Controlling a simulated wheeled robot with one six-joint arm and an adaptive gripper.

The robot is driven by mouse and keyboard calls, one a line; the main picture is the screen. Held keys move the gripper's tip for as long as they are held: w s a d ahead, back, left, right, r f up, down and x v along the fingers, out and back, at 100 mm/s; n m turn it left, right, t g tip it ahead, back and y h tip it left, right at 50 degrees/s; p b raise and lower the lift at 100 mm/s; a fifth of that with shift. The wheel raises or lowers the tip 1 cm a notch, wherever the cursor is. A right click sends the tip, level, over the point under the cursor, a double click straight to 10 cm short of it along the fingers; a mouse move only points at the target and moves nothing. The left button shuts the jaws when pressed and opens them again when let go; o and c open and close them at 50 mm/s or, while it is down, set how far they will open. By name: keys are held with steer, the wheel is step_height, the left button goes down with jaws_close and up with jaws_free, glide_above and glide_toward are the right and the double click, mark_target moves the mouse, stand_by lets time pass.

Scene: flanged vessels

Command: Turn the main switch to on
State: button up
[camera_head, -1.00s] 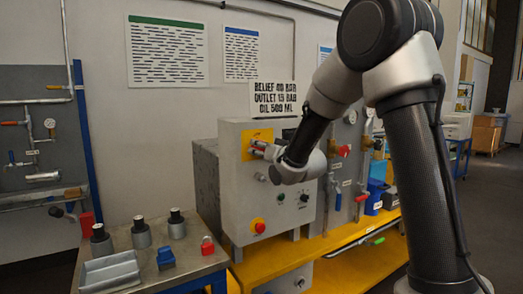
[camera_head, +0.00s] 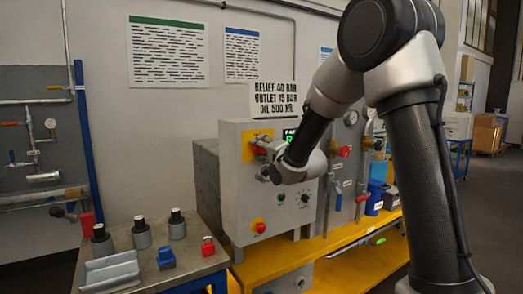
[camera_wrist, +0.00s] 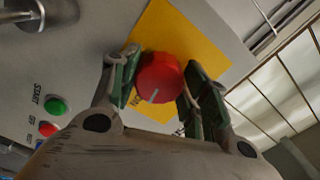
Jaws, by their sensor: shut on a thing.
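The main switch is a red round knob (camera_wrist: 160,78) on a yellow plate (camera_wrist: 190,42) on the front of the grey control box (camera_head: 238,190). In the head view the red knob (camera_head: 257,150) shows beside my gripper at the upper left of the box front. My gripper (camera_wrist: 162,85) has one finger on each side of the knob and is shut on it. A white mark on the knob points down and left in the wrist view. A small display (camera_head: 290,134) on the box glows green, partly hidden behind my arm.
A red emergency button (camera_head: 258,226) sits low on the box, with a green button (camera_head: 280,198) and a black selector (camera_head: 305,198) above it. Blue-handled and red valves stand to the right. A side table (camera_head: 185,262) holds small weights and a tray.

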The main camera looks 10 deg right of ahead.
steer(key=shift+m, duration=1.1)
steer(key=o, duration=1)
steer(key=v, duration=1.2)
